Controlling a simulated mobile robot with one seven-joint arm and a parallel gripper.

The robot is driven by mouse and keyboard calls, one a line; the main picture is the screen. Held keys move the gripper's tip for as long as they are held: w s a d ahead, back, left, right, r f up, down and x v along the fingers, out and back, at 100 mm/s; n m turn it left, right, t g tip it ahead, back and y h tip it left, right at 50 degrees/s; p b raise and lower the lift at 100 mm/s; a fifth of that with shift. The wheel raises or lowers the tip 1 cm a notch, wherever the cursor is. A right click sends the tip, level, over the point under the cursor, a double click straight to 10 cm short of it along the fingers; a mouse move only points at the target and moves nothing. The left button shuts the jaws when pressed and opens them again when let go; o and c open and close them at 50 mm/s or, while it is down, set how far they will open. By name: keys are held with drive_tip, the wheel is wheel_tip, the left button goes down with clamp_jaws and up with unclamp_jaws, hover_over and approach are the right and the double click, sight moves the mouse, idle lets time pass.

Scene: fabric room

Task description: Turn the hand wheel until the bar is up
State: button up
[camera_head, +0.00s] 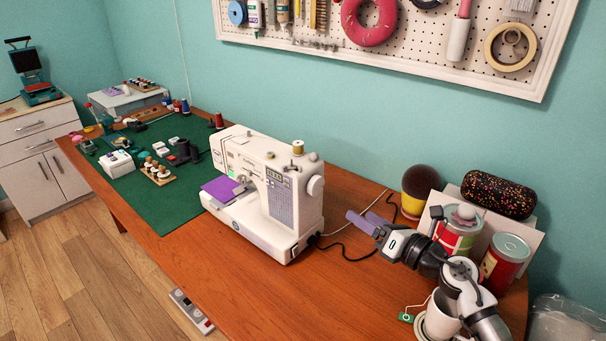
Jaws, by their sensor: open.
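The white sewing machine (250,160) stands upright on the wooden table, near the middle of the view. Its round white hand wheel (315,187) is on the machine's right end. The needle area (241,184) is on the left, above purple fabric (221,189); the bar is too small to tell whether it is up or down. My gripper (358,213) is to the right of the hand wheel, apart from it. Its two fingers point left toward the machine, open, with nothing seen between them.
A green mat (150,205) with sewing items covers the table's left part. Tins (506,262), a dark round-topped pot (420,185) and a speckled dark roll (498,194) stand behind my arm. A black cable (345,255) runs from the machine. The table front is clear.

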sight(318, 189)
drive_tip(key=p+x, duration=0.5)
drive_tip(key=x, duration=0.7)
drive_tip(key=shift+w+a, duration=0.1)
drive_tip(key=shift+a, duration=0.05)
drive_tip(key=shift+w+a+f, duration=0.1)
drive_tip(key=shift+w+a, duration=0.4)
drive_tip(key=c, duration=1)
drive_tip(key=n+b, duration=0.1)
drive_tip(key=b, duration=0.1)
drive_tip(key=shift+f+b, duration=0.4)
drive_tip(key=n+b, duration=0.2)
drive_tip(key=b, duration=0.4)
drive_tip(key=shift+n, duration=0.4)
drive_tip(key=shift+r+n+b, duration=0.25)
drive_tip(key=shift+n+b, duration=0.25)
drive_tip(key=shift+b, duration=0.35)
